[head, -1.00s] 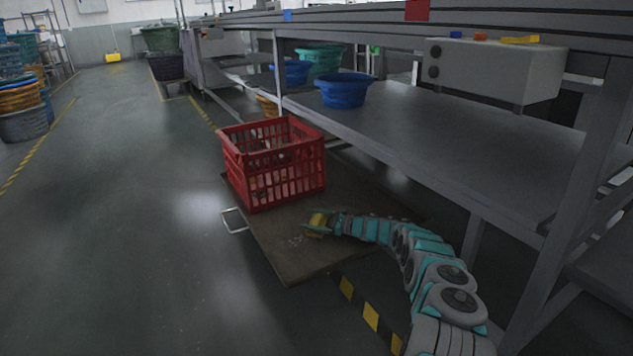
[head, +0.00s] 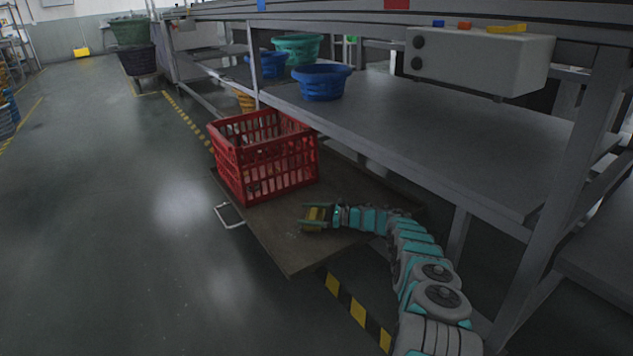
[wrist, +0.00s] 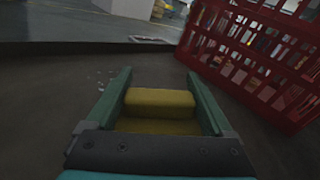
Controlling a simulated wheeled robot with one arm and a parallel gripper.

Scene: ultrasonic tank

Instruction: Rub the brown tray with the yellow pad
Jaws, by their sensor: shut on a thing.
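The brown tray (head: 285,255) is a flat, dark brown board with a metal handle on its left side. My gripper (head: 317,216) is low over its front part, to the right of the middle. It is shut on the yellow pad (head: 316,214), which shows between the two green fingers in the wrist view (wrist: 160,103). The pad's underside is hidden, so I cannot tell whether it touches the tray. A few pale specks (wrist: 100,79) lie on the tray just left of the left finger in the wrist view.
A red crate (head: 231,169) stands on the tray's back part, close beyond my gripper; it also fills the right of the wrist view (wrist: 222,48). A grey bench (head: 430,130) with blue tubs (head: 321,82) runs along the right. The floor at left is clear.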

